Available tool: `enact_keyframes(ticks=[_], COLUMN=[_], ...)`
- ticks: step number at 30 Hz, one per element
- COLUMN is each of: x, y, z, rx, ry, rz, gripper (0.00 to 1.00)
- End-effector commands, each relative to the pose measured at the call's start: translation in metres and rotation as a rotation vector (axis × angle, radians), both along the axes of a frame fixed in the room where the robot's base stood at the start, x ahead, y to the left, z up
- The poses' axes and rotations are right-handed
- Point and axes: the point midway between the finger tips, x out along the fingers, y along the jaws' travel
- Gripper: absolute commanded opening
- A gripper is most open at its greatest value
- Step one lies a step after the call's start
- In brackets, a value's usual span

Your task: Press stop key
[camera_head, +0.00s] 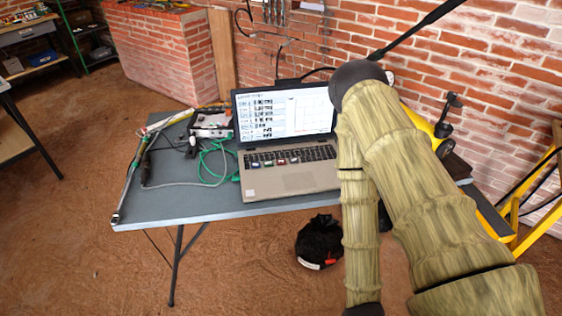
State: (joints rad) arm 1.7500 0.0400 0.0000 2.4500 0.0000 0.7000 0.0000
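An open laptop (290,182) stands on a grey folding table (180,207), its screen (284,112) lit with rows of text and a chart. Several small coloured key caps (274,162) sit in a row on its keyboard (313,155). They are too small to read, so I cannot tell which one is the stop key. My arm rises from the lower right, bends at a dark elbow beside the screen and comes back down to the bottom edge. It covers the area at the laptop's right side. My gripper is not in view.
Green and grey cables (213,160), a long metal tool (130,180) and a small device (211,123) lie left of the laptop. A black bag (320,241) is on the floor under the table. A yellow ladder (528,205) stands right. A brick wall (440,60) is behind.

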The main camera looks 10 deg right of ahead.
Motion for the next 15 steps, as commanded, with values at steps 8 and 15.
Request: enact_keyframes(ticks=[8,15], x=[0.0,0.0], y=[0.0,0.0], z=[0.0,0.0], rx=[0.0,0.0], ry=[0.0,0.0], rz=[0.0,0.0], gripper=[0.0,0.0])
